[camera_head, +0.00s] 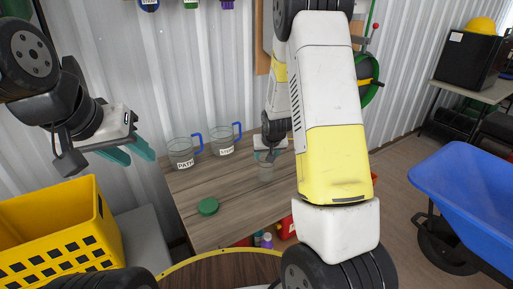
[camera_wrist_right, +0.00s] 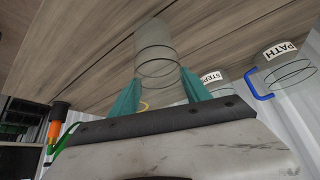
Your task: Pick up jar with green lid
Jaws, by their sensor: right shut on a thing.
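A round green lid (camera_head: 207,206) shows near the front left of the wooden table (camera_head: 235,219); I cannot tell whether a clear jar body is under it. My right gripper (camera_head: 265,158) is at the table's right side, shut on a clear glass jar (camera_head: 265,172). In the right wrist view the clear jar (camera_wrist_right: 155,52) sits between the teal fingers of the right gripper (camera_wrist_right: 158,95), and no green lid shows on it. My left gripper (camera_head: 130,153) is in the air at the left, its teal fingers apart and empty, away from the table objects.
Two clear mugs with blue handles, labelled PATH (camera_head: 181,154) and STEPS (camera_head: 222,141), stand at the table's back left. A yellow crate (camera_head: 60,235) is at the left, a blue wheelbarrow (camera_head: 465,190) at the right. Small bottles (camera_head: 263,240) are below the table's front edge.

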